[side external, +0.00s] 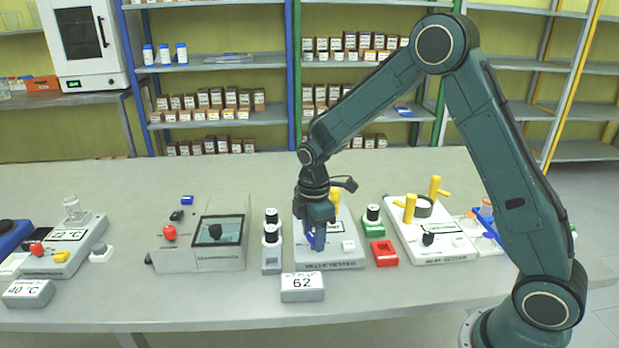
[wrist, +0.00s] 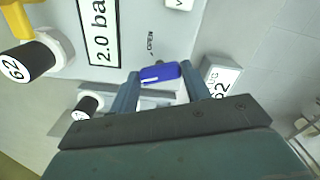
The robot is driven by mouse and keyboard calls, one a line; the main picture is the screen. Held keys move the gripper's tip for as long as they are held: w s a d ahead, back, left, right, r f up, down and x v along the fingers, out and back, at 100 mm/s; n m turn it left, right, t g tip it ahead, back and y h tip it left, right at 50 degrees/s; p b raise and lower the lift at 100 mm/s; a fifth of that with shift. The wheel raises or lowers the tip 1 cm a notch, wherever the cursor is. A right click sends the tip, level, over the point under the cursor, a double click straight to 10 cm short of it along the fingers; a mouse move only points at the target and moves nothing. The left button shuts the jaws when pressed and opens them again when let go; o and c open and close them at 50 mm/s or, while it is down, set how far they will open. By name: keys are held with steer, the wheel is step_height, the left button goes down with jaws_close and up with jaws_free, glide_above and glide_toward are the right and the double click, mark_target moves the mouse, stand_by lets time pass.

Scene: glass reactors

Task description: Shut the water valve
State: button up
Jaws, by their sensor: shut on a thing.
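The valve tester (side external: 345,264) is a pale box on the bench, marked "VALVE TESTER". Its blue valve handle (wrist: 160,73) shows in the wrist view between my two fingertips, near a small word on the panel that seems to read "OPEN". My gripper (side external: 316,238) points down over the tester's left part and is shut on the blue handle. In the side view the fingers hide most of the handle.
Black-capped vials (side external: 271,235) stand left of the tester, and another (side external: 373,215) stands to its right. A sign (side external: 302,283) reading 62 is in front. A red tray (side external: 384,253) and a heater-like station (side external: 432,235) with yellow handles are on the right.

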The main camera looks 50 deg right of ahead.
mark_target(313, 238)
steer(key=n, duration=0.4)
steer(key=shift+n, duration=0.4)
steer(key=o, duration=1)
step_height(313, 238, up, 14)
stand_by(0.5)
